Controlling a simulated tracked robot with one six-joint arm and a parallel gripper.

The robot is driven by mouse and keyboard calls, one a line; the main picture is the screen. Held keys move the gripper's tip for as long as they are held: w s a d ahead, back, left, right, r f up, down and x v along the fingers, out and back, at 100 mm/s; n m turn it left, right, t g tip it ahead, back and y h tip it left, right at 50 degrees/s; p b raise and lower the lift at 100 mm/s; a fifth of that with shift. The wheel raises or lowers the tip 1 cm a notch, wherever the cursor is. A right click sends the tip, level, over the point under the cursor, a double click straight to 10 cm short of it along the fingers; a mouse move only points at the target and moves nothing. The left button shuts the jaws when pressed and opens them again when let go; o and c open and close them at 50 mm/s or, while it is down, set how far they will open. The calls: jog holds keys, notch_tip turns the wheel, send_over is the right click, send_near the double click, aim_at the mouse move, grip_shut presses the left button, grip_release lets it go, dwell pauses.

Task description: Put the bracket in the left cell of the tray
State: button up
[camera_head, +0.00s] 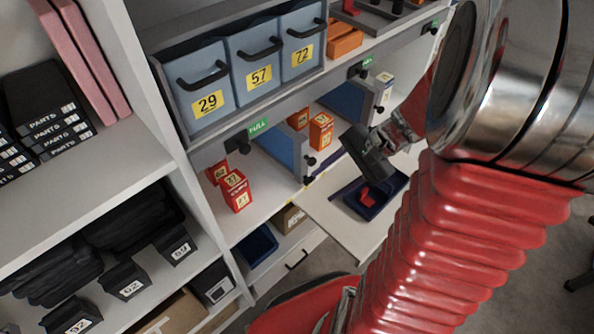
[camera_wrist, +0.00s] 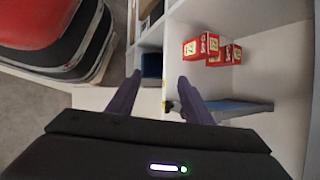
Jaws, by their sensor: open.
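A dark navy tray (camera_head: 350,202) lies on the pull-out board in the head view. A small red piece (camera_head: 368,194) lies in it; it may be the bracket, but it is too small to be sure. I cannot make out the tray's cells clearly. My gripper (camera_head: 321,169) is above and to the left of the tray, its purple fingers pointing left toward the shelf. In the wrist view my gripper (camera_wrist: 160,77) is open, with nothing between its fingers. The tray does not show in the wrist view.
Red boxes (camera_head: 236,190) stand on the shelf left of the fingers; they also show in the wrist view (camera_wrist: 202,46). Blue panels (camera_head: 280,147) and orange boxes (camera_head: 321,131) are behind. The cream board (camera_head: 325,215) is bare around the tray. A blue bin (camera_head: 257,244) sits lower.

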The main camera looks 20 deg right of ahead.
jog(key=s+a+r+n+t+h, duration=0.1)
jog(key=s+a+r+n+h, duration=0.1)
jog(key=a+r+n, duration=0.3)
jog(key=s+a+r+n+t+h, duration=0.1)
jog(key=s+a+r+n+h, duration=0.2)
jog(key=a+r+n, duration=0.3)
notch_tip(320, 180, up, 4)
jog(key=n+h, duration=0.1)
jog(key=n, duration=0.2)
jog(key=shift+s+t+h, duration=0.3)
